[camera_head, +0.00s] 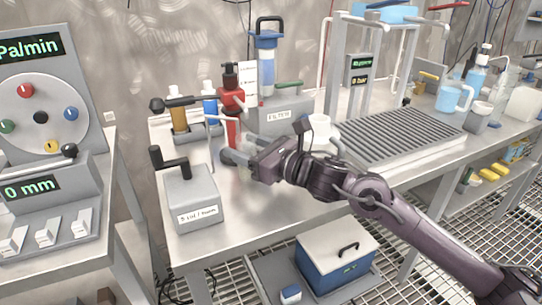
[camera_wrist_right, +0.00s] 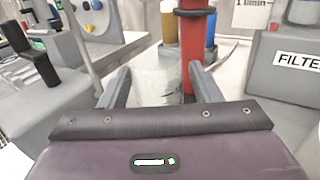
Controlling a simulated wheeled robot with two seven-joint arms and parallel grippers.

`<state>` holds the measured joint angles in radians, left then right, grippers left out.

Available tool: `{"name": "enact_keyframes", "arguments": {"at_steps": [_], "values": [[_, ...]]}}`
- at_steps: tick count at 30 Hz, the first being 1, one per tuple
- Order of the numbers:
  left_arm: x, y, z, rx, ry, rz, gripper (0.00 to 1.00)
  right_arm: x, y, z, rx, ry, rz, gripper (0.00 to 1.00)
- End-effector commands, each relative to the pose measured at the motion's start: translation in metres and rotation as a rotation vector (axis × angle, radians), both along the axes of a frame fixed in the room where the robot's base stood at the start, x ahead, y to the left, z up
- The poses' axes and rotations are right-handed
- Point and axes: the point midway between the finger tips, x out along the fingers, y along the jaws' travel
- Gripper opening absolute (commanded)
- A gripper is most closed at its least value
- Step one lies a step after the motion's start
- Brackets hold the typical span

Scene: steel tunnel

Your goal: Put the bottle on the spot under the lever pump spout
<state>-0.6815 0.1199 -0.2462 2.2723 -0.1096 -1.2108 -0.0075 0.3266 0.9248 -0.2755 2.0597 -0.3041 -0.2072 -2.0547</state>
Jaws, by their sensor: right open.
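The red lever pump (camera_head: 232,103), with a black-knobbed lever, stands at the back of the steel table. Its lower red column also shows in the right wrist view (camera_wrist_right: 192,50). My right gripper (camera_head: 235,148) is open just in front of the pump's base. Between its fingers in the right wrist view (camera_wrist_right: 160,92) is a faint clear shape (camera_wrist_right: 155,78) that may be the bottle; I cannot tell for sure, nor whether the fingers touch it. The spot under the spout is not clearly seen. My left gripper is out of view.
A grey crank box (camera_head: 190,198) stands front left. Amber (camera_head: 179,113) and blue (camera_head: 209,107) bottles stand beside the pump. A grey FILTER box (camera_head: 279,113) is behind my right gripper. A ribbed grate (camera_head: 400,135) and a blue jug (camera_head: 452,96) are to the right.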

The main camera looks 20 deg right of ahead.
Motion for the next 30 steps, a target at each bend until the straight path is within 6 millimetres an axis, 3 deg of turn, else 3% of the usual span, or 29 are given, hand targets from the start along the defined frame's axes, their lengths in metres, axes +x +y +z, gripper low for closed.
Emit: {"name": "enact_keyframes", "arguments": {"at_steps": [10, 30], "values": [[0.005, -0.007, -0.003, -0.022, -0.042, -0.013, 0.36, -0.044, -0.024, -0.005, -0.008, 0.007, 0.005, 0.58], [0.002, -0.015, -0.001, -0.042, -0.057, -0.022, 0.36, -0.088, -0.052, -0.002, 0.002, 0.004, 0.006, 0.58]]}}
